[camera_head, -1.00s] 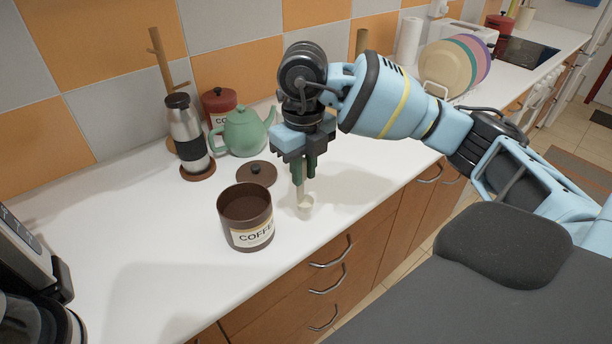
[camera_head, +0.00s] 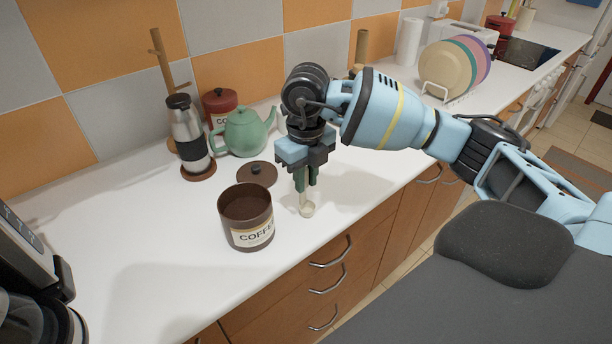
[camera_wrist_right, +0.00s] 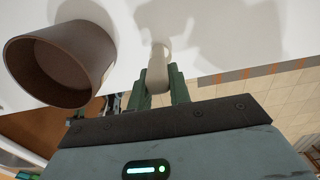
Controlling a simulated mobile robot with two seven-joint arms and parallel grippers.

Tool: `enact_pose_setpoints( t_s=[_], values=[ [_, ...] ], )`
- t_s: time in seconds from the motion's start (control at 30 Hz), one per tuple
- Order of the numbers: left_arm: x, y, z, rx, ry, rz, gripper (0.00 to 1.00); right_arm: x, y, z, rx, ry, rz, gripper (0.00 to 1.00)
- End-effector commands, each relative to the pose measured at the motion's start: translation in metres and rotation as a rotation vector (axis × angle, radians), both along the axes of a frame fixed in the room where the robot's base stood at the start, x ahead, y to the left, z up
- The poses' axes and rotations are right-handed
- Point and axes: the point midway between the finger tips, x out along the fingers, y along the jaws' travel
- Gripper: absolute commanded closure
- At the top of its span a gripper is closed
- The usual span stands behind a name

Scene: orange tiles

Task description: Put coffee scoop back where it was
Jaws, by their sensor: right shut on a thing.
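The cream coffee scoop (camera_head: 307,209) is held by its handle in my right gripper (camera_head: 306,186), which is shut on it. The scoop hangs with its bowl low, near the counter; I cannot tell whether it touches. In the right wrist view the scoop (camera_wrist_right: 158,68) is between the green fingers of my right gripper (camera_wrist_right: 161,84). The open brown coffee canister (camera_head: 247,216) stands just left of the scoop and also shows in the right wrist view (camera_wrist_right: 62,58). Its brown lid (camera_head: 257,174) lies on the counter behind it. My left gripper is out of view.
A green teapot (camera_head: 243,131), a steel flask (camera_head: 188,136) and a red canister (camera_head: 220,104) stand at the back. A plate rack (camera_head: 450,70) is farther right. A coffee machine (camera_head: 30,270) is at the left. The white counter (camera_head: 140,240) is clear left of the coffee canister.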

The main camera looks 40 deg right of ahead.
Motion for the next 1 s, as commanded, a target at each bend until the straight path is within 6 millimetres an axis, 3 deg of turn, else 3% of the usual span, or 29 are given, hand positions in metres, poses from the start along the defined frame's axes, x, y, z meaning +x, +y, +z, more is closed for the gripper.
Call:
enact_pose_setpoints(
  t_s=[0.07,0.1,0.27,0.67,1.0],
  values=[
    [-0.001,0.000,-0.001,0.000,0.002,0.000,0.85,0.000,0.000,-0.003,0.000,0.001,0.000,1.00],
    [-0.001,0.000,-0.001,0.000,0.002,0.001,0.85,0.000,0.000,-0.003,0.000,0.001,0.000,0.79],
    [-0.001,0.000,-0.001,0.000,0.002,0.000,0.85,0.000,0.000,-0.003,0.000,0.000,0.000,0.59],
    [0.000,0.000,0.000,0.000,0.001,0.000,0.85,0.000,0.000,0.006,0.001,-0.002,0.000,0.59],
    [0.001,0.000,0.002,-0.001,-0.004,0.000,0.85,0.000,0.000,0.067,0.001,-0.004,0.000,0.59]
  ],
)
